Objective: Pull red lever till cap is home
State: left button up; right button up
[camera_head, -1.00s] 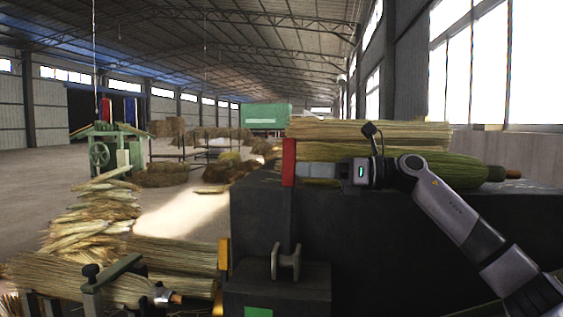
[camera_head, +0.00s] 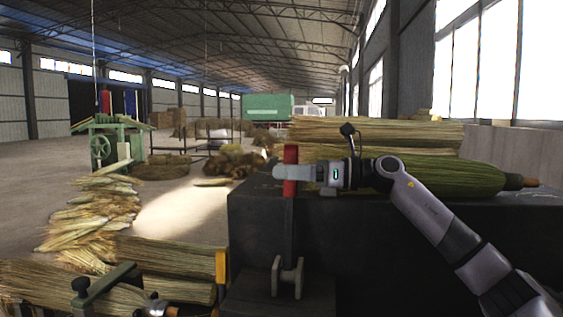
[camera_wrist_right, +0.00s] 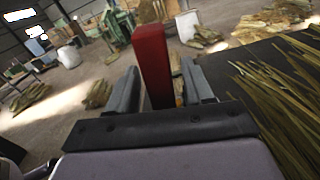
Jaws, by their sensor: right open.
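The red lever grip (camera_head: 290,154) stands upright on a dark stem (camera_head: 289,225) at the near left part of the big black bench. My right gripper (camera_head: 287,172) reaches in from the right at the grip's height, and a finger crosses in front of the red. In the right wrist view, the red grip (camera_wrist_right: 153,60) stands between the two spread fingers of my right gripper (camera_wrist_right: 160,88). I cannot tell whether either finger touches it. I cannot pick out the cap with certainty.
The black bench (camera_head: 400,235) fills the lower right. A metal spool-like bracket (camera_head: 287,276) sits below the lever. A yellow post (camera_head: 221,266) stands to its left. Straw bundles (camera_head: 375,133) and a green bound bundle (camera_head: 455,176) lie on the bench. Clear floor (camera_head: 190,215) lies beyond, at left.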

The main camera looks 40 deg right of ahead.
jog(key=shift+x, duration=0.95)
grip_shut()
pick_arm(q)
jog(key=shift+r, duration=0.4)
pick_arm(e)
jog(key=shift+s, duration=0.1)
